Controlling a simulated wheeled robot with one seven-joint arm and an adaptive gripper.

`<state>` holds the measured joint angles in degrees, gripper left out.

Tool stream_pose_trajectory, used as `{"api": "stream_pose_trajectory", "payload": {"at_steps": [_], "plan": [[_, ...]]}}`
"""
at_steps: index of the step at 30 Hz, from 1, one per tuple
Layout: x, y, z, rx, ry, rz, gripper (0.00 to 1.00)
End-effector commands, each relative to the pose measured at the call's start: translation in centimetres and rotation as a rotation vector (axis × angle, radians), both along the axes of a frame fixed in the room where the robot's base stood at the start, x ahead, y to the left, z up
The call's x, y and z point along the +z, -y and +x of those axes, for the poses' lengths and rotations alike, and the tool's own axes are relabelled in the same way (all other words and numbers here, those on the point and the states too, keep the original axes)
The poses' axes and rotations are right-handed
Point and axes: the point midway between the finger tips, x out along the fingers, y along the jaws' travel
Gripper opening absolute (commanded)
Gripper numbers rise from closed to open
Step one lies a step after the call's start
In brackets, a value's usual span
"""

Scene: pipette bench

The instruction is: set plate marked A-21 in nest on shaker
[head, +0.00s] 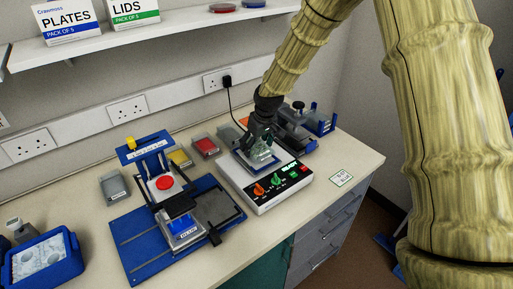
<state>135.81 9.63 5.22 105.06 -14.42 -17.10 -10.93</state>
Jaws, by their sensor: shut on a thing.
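My gripper (260,146) points down over the shaker's top and is shut on a clear, greenish plate (265,160). The plate is at or just above the nest on the shaker; I cannot tell whether it is seated. The fingers hide part of the plate and most of the nest. No A-21 mark can be read on it from here.
A blue device (135,232) with a red button stands left of the shaker. Small grey (114,187), yellow (180,158) and red (206,147) plates or boxes lie behind. A blue-and-grey device (297,130) stands right. A blue tub (70,262) is at far left. The right front bench corner holds only a card (341,179).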

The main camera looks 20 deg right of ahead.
Motion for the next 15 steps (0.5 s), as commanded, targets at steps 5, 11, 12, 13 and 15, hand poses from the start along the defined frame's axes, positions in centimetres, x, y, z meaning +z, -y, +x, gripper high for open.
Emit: {"api": "stream_pose_trajectory", "payload": {"at_steps": [5, 11, 12, 13, 15], "plan": [[-1.5, 0.0, -0.1, -0.001, -0.002, 0.0, 0.52], [-2.4, 0.0, 0.0, -0.001, 0.001, 0.001, 0.53], [-2.4, 0.0, 0.0, -0.001, 0.001, 0.001, 0.52], [-2.4, 0.0, 0.0, -0.001, 0.0, 0.0, 0.52], [-2.4, 0.0, -0.1, 0.0, 0.0, 0.0, 0.52]]}}
